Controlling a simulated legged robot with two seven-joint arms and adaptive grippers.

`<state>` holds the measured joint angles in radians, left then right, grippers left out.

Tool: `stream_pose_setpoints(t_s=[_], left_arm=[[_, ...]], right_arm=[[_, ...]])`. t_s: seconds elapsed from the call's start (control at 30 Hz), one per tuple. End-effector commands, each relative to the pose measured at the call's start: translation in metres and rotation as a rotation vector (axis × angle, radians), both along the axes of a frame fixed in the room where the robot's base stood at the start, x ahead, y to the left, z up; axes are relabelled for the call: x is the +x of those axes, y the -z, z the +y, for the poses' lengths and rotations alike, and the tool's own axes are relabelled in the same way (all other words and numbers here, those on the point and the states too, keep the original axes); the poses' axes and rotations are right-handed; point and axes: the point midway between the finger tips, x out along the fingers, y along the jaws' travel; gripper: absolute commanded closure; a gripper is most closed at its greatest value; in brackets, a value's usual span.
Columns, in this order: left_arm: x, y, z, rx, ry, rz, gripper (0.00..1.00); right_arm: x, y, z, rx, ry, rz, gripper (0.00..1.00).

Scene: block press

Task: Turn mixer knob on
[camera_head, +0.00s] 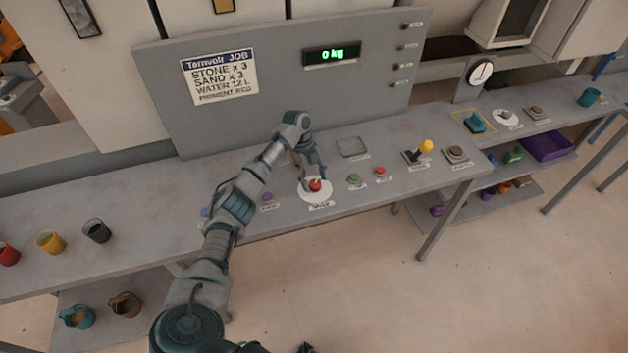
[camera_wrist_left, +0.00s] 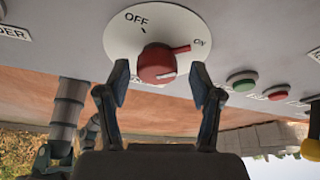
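The red mixer knob (camera_head: 315,185) sits on a round white dial (camera_head: 304,194) near the front edge of the bench. In the left wrist view the knob (camera_wrist_left: 158,64) has its narrow handle directed to the right, toward the printed ON; OFF is printed at the upper left of the dial (camera_wrist_left: 122,40). My left gripper (camera_head: 313,178) is over the knob. In the left wrist view its two fingers (camera_wrist_left: 160,82) are spread apart, one on each side of the knob's lower part, with gaps showing. My right gripper is not clearly seen.
Green (camera_head: 354,178) and red (camera_head: 380,170) buttons are right of the dial, then a lever with a yellow ball (camera_head: 425,146). A purple button (camera_head: 267,196) is to the left. Cups (camera_head: 97,231) stand far left. A panel (camera_head: 290,75) rises behind, its display reading 0 kg.

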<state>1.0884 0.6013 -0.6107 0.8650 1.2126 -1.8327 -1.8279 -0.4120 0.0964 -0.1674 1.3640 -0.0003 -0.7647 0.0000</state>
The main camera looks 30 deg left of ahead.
Motion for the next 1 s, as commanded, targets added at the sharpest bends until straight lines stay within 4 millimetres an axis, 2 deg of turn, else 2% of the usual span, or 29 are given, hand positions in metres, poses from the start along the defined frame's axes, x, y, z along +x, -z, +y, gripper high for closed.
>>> stream_pose_setpoints(t_s=[0.23,0.37,0.8,1.0], left_arm=[[-0.001,0.001,0.000,0.001,0.000,0.004,0.33],[0.000,-0.007,0.003,0.001,0.000,0.004,0.33],[0.014,-0.090,0.036,-0.001,-0.001,0.002,0.33],[0.016,-0.106,0.044,0.000,0.000,0.005,0.33]], right_arm=[[0.000,0.000,0.001,0.001,0.000,-0.001,0.61],[-0.001,0.000,0.001,0.003,0.000,-0.003,0.61],[-0.001,0.000,0.000,0.001,0.000,-0.002,0.61],[-0.001,0.000,0.000,0.001,0.000,-0.002,0.61]])
